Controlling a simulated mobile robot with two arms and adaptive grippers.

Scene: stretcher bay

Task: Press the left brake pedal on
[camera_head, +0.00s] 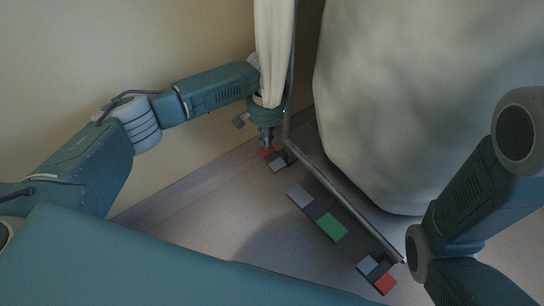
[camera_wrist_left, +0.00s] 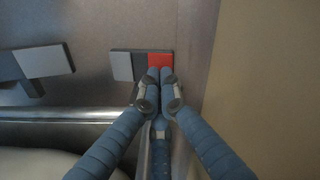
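The left pedal stands low over the floor at the stretcher's side, with a red end (camera_head: 267,152) and a grey end (camera_head: 279,163). In the left wrist view its red end (camera_wrist_left: 160,60) and grey end (camera_wrist_left: 122,66) show flat, with a dark middle. My left gripper (camera_head: 266,142) points down over the red end. In the wrist view its fingertips (camera_wrist_left: 159,74) are together with nothing between them, overlapping the red end's near edge. I cannot tell whether they touch it. My right gripper is out of view; only my right arm shows.
A middle pedal with a green end (camera_head: 332,228) and another with a red end (camera_head: 385,283) sit along the stretcher's metal rail (camera_head: 350,204). A pale cover (camera_head: 410,90) hangs above. A beige wall (camera_head: 110,50) is close on the left. Floor in front is clear.

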